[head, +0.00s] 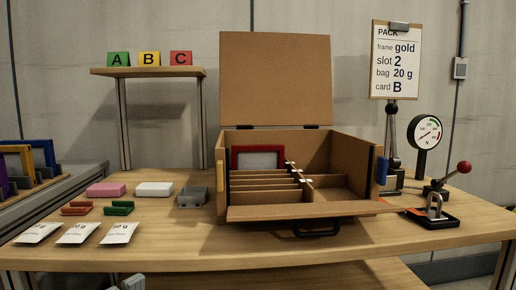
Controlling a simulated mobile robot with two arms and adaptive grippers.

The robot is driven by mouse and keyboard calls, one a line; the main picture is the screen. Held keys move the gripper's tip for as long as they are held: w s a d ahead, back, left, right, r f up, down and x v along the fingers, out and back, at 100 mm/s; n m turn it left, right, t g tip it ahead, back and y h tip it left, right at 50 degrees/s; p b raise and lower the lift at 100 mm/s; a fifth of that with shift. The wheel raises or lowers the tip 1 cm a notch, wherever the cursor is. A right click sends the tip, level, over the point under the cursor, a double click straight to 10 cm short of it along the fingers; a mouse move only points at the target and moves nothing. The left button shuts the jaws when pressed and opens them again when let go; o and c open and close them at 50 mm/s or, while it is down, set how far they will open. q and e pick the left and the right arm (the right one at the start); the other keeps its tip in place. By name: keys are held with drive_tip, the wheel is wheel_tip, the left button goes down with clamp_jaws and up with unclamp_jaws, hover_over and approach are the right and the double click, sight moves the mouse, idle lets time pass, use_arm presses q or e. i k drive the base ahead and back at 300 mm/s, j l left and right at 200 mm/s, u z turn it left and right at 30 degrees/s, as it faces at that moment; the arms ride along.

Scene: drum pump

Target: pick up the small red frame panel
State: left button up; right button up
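A small red frame panel (258,148) with a grey-white middle stands upright in the open cardboard box (283,212), at the back left behind the dividers. Its lower part is hidden by the dividers. No gripper touches it. Neither gripper's fingers show in the head view. A small light grey part shows at the bottom edge on the left, and I cannot tell what it is.
The box lid (276,80) stands open. On the table are white bags (78,233), pink (106,190) and white (154,189) blocks, and a clamp with a red knob (463,168). Gold and blue frames (40,155) stand far left. A clipboard (395,60) reads gold, slot 2.

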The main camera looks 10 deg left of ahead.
sight(249, 157)
drive_tip(key=i+l, duration=0.1)
drive_tip(key=l, duration=0.45)
drive_tip(key=i+l+u, duration=0.15)
drive_tip(key=l, duration=0.4)
drive_tip(key=i+l, duration=0.1)
drive_tip(key=l, duration=0.45)
drive_tip(key=l+u, duration=0.15)
drive_tip(key=l, duration=0.4)
drive_tip(key=i, duration=0.05)
